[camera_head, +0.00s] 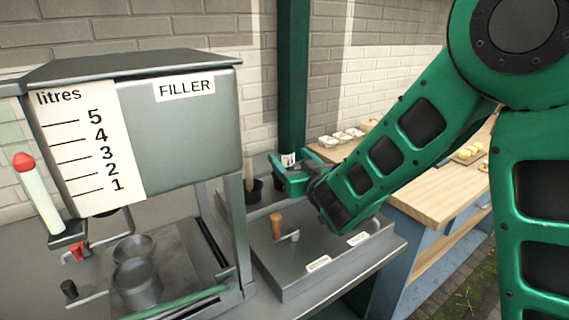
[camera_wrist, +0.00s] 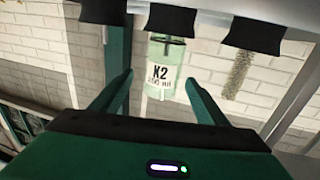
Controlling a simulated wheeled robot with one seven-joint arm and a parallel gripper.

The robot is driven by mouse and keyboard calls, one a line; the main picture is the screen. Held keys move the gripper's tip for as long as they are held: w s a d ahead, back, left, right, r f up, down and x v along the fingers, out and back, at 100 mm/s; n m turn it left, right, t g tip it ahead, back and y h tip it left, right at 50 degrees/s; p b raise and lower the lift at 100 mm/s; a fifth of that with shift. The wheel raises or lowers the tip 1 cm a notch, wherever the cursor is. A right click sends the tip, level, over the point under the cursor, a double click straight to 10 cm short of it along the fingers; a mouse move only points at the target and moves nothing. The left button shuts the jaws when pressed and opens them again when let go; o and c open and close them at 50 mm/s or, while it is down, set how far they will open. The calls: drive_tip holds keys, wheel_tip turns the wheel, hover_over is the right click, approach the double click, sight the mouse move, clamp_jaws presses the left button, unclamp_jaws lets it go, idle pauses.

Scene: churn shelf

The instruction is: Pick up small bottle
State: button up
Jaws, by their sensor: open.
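The small bottle (camera_wrist: 166,72) is pale green and clear, with a white label reading "K2" and what looks like "200 ml". In the wrist view it is upright between the two fingers of my gripper (camera_wrist: 160,82), with a gap on each side. The fingers are open. In the head view my gripper (camera_head: 285,178) is beside the green post, and a small white label (camera_head: 288,159) shows there. Most of the bottle is hidden in that view.
Dark cup-shaped holders (camera_wrist: 174,20) line the top of the wrist view, with a brush (camera_wrist: 237,73) at right. The grey filler (camera_head: 190,120) stands at left with metal cups (camera_head: 137,280) below. A green post (camera_head: 293,80) is close behind my gripper. A wooden bench (camera_head: 440,205) is at right.

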drive_tip(key=x, duration=0.4)
drive_tip(key=shift+a, duration=0.1)
drive_tip(key=shift+r, duration=0.1)
drive_tip(key=shift+c, duration=0.4)
drive_tip(key=c, duration=1.1)
drive_tip(key=shift+r, duration=11.5)
drive_tip(key=shift+c, duration=0.4)
